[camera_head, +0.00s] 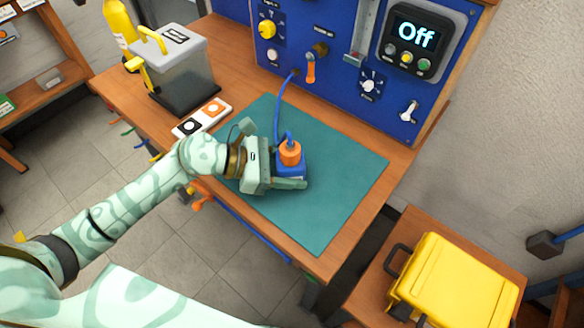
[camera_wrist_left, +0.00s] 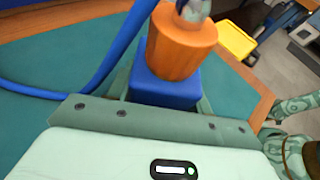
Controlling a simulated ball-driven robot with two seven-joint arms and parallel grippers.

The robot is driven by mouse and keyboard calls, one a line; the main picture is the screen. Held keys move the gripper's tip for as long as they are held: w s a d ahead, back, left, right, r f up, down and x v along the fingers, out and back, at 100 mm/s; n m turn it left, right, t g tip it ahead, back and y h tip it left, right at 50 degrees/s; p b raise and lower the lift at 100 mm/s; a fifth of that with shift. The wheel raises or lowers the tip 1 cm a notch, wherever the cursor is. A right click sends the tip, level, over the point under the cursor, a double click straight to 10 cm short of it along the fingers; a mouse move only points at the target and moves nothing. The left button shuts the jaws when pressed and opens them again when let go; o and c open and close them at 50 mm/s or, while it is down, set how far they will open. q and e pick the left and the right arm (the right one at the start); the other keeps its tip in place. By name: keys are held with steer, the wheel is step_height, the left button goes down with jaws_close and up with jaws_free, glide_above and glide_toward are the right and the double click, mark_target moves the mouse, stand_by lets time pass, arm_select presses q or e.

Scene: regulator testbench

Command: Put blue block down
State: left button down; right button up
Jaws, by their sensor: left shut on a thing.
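The blue block (camera_head: 290,168) has an orange knob-like top (camera_head: 290,151) with a blue hose attached. My left gripper (camera_head: 288,178) is shut on the block, over the teal mat (camera_head: 335,190). In the left wrist view the blue block (camera_wrist_left: 165,90) sits between the fingers, under its orange top (camera_wrist_left: 181,42). I cannot tell whether its underside touches the mat.
The blue hose (camera_head: 278,105) runs up to the blue panel (camera_head: 335,85). A grey box with a yellow handle (camera_head: 185,75) and a card with two buttons (camera_head: 203,117) stand to the left. A yellow case (camera_head: 455,285) is at lower right. The mat's right part is clear.

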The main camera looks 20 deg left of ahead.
arm_select(q)
steer(key=c, duration=0.6)
jaws_free()
steer(key=shift+r, duration=0.2)
steer(key=p+v, duration=0.1)
steer(key=v, duration=1.1)
steer(key=shift+p, duration=0.35)
